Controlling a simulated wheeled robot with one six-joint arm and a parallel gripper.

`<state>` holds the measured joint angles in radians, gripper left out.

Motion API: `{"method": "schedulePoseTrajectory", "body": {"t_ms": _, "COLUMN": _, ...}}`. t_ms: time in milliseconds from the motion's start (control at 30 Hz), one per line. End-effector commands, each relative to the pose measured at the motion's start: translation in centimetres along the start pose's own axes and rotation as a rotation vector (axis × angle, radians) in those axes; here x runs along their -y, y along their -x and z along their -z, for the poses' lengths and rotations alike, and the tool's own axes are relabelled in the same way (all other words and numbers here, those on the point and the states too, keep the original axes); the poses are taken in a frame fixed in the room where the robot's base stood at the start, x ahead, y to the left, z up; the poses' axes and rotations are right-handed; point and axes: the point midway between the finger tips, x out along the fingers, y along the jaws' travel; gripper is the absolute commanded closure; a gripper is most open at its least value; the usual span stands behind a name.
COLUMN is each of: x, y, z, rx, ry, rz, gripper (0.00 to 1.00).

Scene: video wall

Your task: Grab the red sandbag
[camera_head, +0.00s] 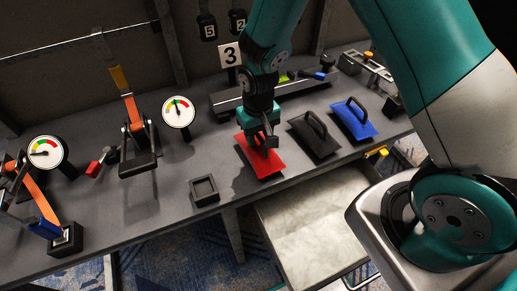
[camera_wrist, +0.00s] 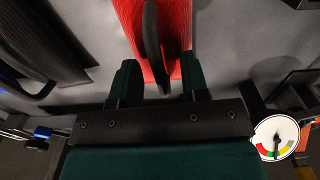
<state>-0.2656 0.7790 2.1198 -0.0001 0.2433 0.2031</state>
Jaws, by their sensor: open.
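The red sandbag (camera_head: 259,162) lies flat on the grey table, near its front edge, with a dark handle standing up from its top. In the wrist view the red sandbag (camera_wrist: 180,30) fills the top middle, and its dark handle (camera_wrist: 152,45) points down between my fingers. My gripper (camera_head: 263,138) is right above the sandbag. In the wrist view my gripper (camera_wrist: 157,80) is open, with one finger on each side of the handle and a gap on both sides. Part of the sandbag is hidden behind my gripper.
A black sandbag (camera_head: 314,137) and a blue sandbag (camera_head: 354,119) lie to the right. A small dark square tray (camera_head: 204,190) is at front left. Lever devices and a round gauge (camera_head: 178,111) stand further left. An open drawer (camera_head: 310,215) juts out below the table.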

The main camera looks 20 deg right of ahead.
Motion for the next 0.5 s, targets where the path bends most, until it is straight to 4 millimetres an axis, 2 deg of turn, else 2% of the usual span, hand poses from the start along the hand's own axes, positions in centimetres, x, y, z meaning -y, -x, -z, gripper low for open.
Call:
{"method": "schedulePoseTrajectory", "body": {"t_ms": 100, "x": -0.02, "y": -0.69, "z": 0.01, "rx": 0.0, "ry": 0.0, "rz": 0.0, "gripper": 0.58}}
{"method": "schedulePoseTrajectory", "body": {"t_ms": 300, "x": -0.03, "y": -0.72, "z": 0.03, "rx": -0.001, "ry": 0.0, "rz": 0.0, "gripper": 0.58}}
{"method": "schedulePoseTrajectory", "body": {"t_ms": 400, "x": -0.03, "y": -0.71, "z": 0.02, "rx": -0.001, "ry": 0.0, "rz": 0.0, "gripper": 0.81}}
{"method": "schedulePoseTrajectory", "body": {"t_ms": 500, "x": -0.03, "y": -0.71, "z": 0.01, "rx": -0.001, "ry": 0.0, "rz": 0.0, "gripper": 1.0}}
